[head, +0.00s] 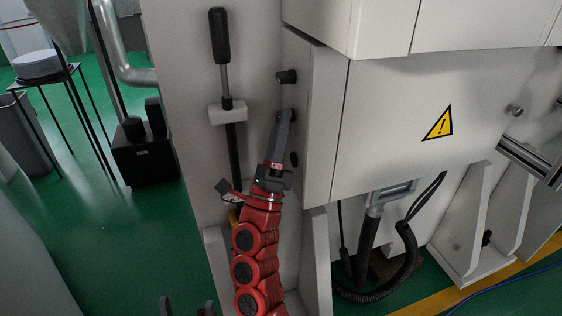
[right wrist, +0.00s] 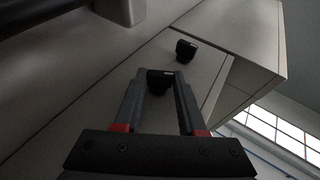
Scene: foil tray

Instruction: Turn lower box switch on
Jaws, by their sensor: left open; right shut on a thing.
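The grey box side panel (head: 316,110) carries black switch knobs one above another: an upper knob (head: 287,76), a middle one largely covered by my gripper, and a lower knob (head: 294,160). My right gripper (head: 285,115), on the red arm, is at the middle knob. In the right wrist view, its two fingers are on either side of a black knob (right wrist: 160,77), shut on it. Another knob (right wrist: 186,50) stands clear beyond. My left gripper (head: 187,307) shows only as dark fingertips at the bottom edge, apart and empty.
A black-handled lever (head: 220,38) stands on the panel left of the knobs. A cabinet door with a yellow warning sign (head: 438,123) is to the right. A black box (head: 145,155) and a small table (head: 42,78) stand on the green floor at left.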

